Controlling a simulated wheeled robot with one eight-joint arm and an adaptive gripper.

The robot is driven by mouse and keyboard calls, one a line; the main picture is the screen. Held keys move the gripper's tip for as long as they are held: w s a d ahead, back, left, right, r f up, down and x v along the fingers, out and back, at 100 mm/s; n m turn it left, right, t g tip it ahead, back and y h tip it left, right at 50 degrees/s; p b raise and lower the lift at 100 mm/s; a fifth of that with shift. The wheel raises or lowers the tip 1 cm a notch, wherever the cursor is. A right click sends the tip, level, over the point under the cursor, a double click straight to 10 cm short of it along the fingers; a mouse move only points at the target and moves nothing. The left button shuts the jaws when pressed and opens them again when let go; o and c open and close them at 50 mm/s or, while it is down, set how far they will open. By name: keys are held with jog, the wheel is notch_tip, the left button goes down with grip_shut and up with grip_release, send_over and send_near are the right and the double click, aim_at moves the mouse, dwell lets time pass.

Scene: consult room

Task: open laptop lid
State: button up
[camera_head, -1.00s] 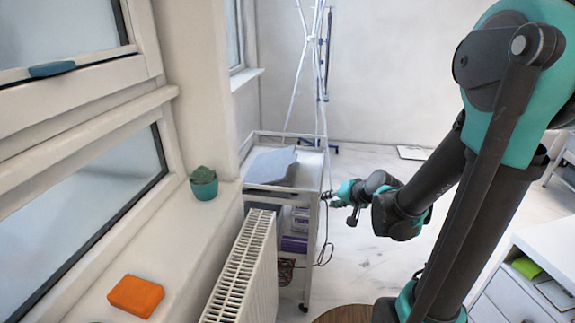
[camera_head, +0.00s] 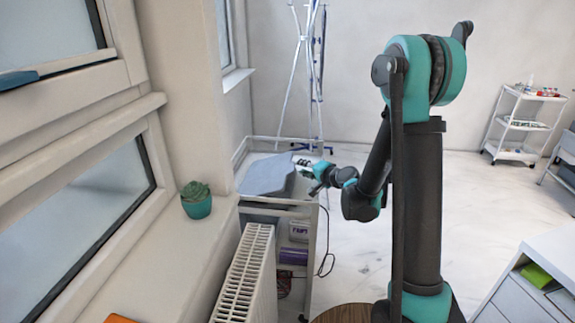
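A grey-blue laptop (camera_head: 266,174) lies on the top of a white cart by the window wall. Its slanted upper surface and a darker right side show, but it is too small to tell how far its lid is raised. My gripper (camera_head: 303,168), dark with teal parts, is just right of the laptop at the cart's right edge. Its fingertips are small and point left toward the laptop. I cannot tell whether they touch it or how far apart they are.
The cart's rail (camera_head: 285,139) runs around its top. A white radiator (camera_head: 245,275) stands in front of the cart. A potted plant (camera_head: 196,200) sits on the windowsill. A pole stand (camera_head: 305,70) rises behind. Open floor lies to the right.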

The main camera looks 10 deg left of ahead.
aim_at(287, 165)
jog(key=x, duration=1.1)
jog(key=shift+s, duration=0.1)
grip_shut()
